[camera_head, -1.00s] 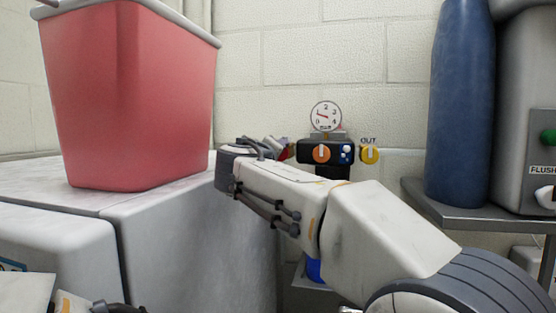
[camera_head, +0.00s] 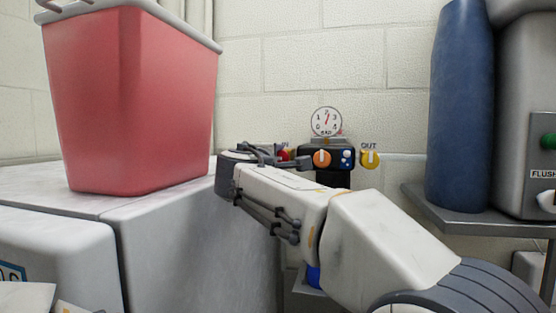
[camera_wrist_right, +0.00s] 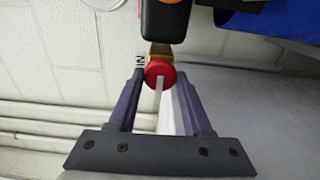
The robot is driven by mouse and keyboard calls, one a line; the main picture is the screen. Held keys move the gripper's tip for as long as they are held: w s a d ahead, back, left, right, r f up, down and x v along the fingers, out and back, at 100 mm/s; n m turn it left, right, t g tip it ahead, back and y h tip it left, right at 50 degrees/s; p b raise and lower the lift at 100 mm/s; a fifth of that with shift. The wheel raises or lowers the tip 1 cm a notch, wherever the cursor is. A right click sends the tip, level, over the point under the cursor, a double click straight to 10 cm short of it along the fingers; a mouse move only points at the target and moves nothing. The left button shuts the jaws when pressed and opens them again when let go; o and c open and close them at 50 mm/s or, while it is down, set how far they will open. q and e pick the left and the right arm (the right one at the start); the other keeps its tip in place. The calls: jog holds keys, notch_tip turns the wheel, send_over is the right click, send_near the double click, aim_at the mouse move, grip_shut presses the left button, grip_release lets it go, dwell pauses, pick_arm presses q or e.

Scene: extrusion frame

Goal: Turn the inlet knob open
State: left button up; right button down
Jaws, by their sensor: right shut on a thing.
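The red inlet knob (camera_head: 285,156), beside an "IN" label, is at the left end of the dark regulator block (camera_head: 325,150), partly hidden by my right gripper (camera_head: 276,156). In the right wrist view the round red knob (camera_wrist_right: 159,72) has a white stripe and sits between the two fingertips of my right gripper (camera_wrist_right: 160,76), which is shut on it. The gauge (camera_head: 326,121) above the block has its red needle pointing up and slightly right, near 2. My left gripper does not show clearly in the head view.
An orange knob (camera_head: 322,159) and a yellow "OUT" knob (camera_head: 370,159) are right of the inlet knob. A red bin (camera_head: 130,100) stands on a grey cabinet (camera_head: 165,215) at left. A blue cylinder (camera_head: 460,110) stands on a shelf (camera_head: 480,225) at right.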

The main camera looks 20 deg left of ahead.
dwell(0.4)
jog(key=shift+c, duration=1.8)
grip_release()
jog(key=s+b, duration=0.6)
jog(key=s, duration=0.4)
jog(key=shift+s, duration=0.3)
